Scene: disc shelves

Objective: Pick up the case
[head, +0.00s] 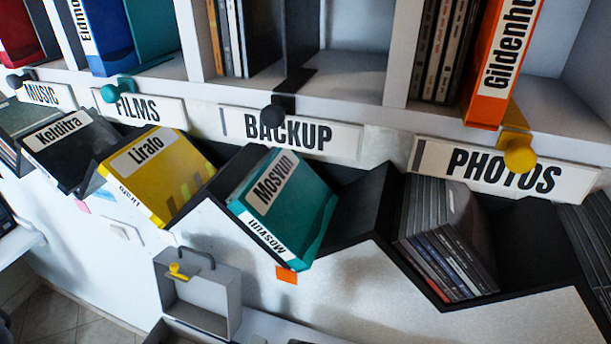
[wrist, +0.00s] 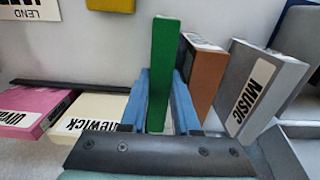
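In the wrist view, a narrow green case (wrist: 164,70) stands edge-on between the blue fingers of my gripper (wrist: 163,80). The fingertips lie against both of its faces with no clear gap, so my gripper looks shut on it. A pale sliver shows beside its lower right edge, nearer the palm. No label is visible on the green case. The fingers partly hide its sides. My gripper and this green case do not show in the head view.
Close by in the wrist view are a brown case (wrist: 205,75), a grey MUSIC case (wrist: 262,90), a cream case (wrist: 95,117) and a pink case (wrist: 45,108). In the head view, yellow Lirato (head: 165,170) and teal Mosvun (head: 300,205) cases sit in angled slots below labelled shelves.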

